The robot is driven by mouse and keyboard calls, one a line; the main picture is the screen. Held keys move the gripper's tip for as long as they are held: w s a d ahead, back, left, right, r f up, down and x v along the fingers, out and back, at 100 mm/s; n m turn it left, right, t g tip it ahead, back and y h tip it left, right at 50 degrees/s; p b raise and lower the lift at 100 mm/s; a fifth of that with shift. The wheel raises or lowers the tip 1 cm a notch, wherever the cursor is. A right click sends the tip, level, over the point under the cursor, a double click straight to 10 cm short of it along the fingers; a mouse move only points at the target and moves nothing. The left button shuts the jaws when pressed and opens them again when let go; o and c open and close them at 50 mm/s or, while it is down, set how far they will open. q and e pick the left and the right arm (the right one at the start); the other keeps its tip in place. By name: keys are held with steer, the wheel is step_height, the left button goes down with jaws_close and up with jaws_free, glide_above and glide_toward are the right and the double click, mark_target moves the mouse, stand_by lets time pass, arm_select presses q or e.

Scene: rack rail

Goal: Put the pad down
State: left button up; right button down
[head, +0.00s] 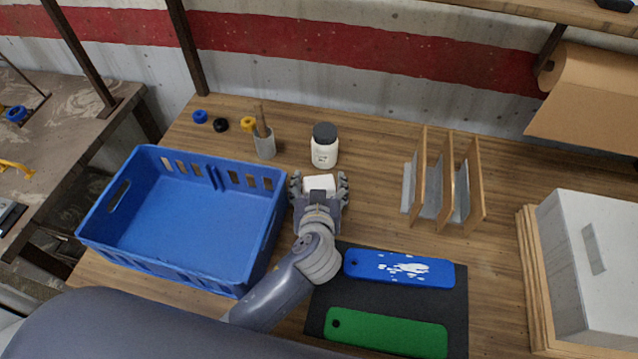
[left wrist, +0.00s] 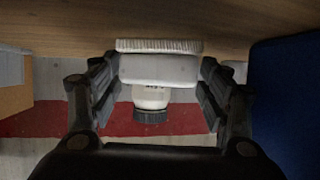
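The pad (head: 319,184) is a small white block between the fingers of my left gripper (head: 319,187), right of the blue crate and in front of the white jar. In the left wrist view the pad (left wrist: 159,68) has a ribbed, paler layer facing the wooden tabletop. The fingers of the left gripper (left wrist: 160,80) stand against both its ends and look shut on it. I cannot tell whether the pad touches the table. A blue board (head: 385,267) with white smears and a clean green board (head: 390,333) lie on a dark mat (head: 456,310). My right gripper is not in view.
The blue crate (head: 109,258) is empty, close left of the gripper. The dark-lidded jar (head: 324,150) and a grey cup (head: 264,147) stand behind. A wooden rack (head: 475,185) and a white box (head: 590,260) stand to the right. Bare table lies between gripper and rack.

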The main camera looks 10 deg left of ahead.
arm_select(q)
steer(key=shift+r, duration=0.15)
steer(key=b+v, duration=0.1)
steer(key=v, duration=1.1)
steer(key=shift+b, duration=0.3)
